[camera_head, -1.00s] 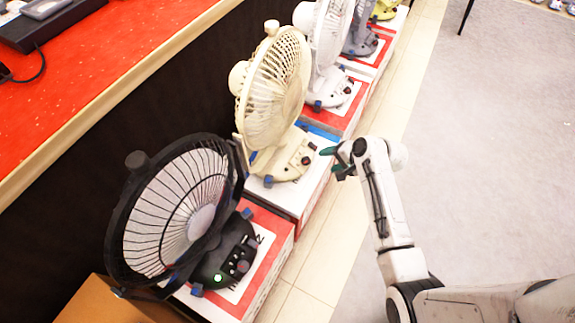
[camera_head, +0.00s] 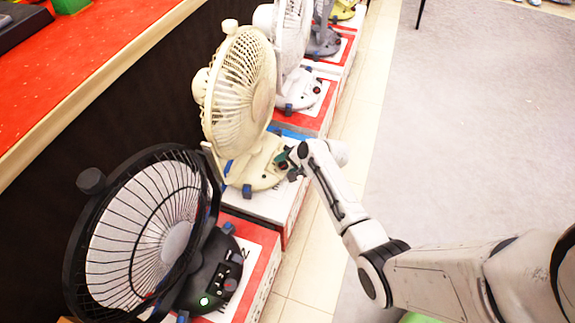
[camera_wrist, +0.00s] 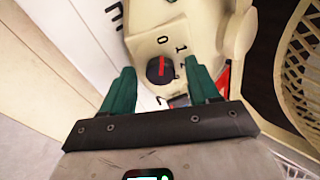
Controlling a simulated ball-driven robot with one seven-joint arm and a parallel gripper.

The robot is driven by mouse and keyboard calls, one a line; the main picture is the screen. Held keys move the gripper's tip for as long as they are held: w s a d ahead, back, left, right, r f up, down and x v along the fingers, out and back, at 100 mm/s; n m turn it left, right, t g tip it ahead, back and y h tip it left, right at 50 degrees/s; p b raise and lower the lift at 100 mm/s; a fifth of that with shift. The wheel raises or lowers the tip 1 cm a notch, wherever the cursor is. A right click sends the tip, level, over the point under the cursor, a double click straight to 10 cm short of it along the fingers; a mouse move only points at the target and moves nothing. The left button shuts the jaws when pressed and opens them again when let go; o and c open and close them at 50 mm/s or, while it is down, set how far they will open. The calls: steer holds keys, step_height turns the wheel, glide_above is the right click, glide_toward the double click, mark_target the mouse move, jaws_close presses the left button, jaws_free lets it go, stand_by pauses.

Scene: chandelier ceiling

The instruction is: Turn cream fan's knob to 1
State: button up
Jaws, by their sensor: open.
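The cream fan (camera_head: 240,85) stands on a box in the row. Its base carries a round black knob with a red bar (camera_wrist: 160,69), and the printed 0, 1 and 2 curve around the knob's top and right side. The red bar lines up roughly with the 0. My gripper (camera_wrist: 160,88) is open, with one green finger on each side of the knob in the wrist view. The knob lies a little beyond the fingertips' gap, and I cannot tell contact. In the head view my gripper (camera_head: 287,160) is at the base's right side and hides the knob.
A black fan (camera_head: 150,235) with a lit green light stands in front, on a red and white box. A white fan (camera_head: 288,50) and more fans stand behind. A red-topped counter (camera_head: 85,55) runs along the left. Grey floor (camera_head: 470,120) to the right is clear.

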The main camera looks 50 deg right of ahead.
steer(key=c, duration=1)
steer(key=shift+c, duration=0.2)
steer(key=shift+r+m+p, duration=0.15)
steer(key=shift+m+p, duration=0.15)
steer(key=shift+p, duration=0.5)
steer(key=m+p, duration=0.2)
steer(key=shift+r+m, duration=0.15)
steer(key=shift+m, duration=0.15)
steer(key=m+p, duration=0.3)
steer(key=shift+g, duration=0.4)
steer(key=shift+f+m+p, duration=0.2)
steer(key=shift+m+p, duration=0.45)
steer(key=shift+m, duration=0.45)
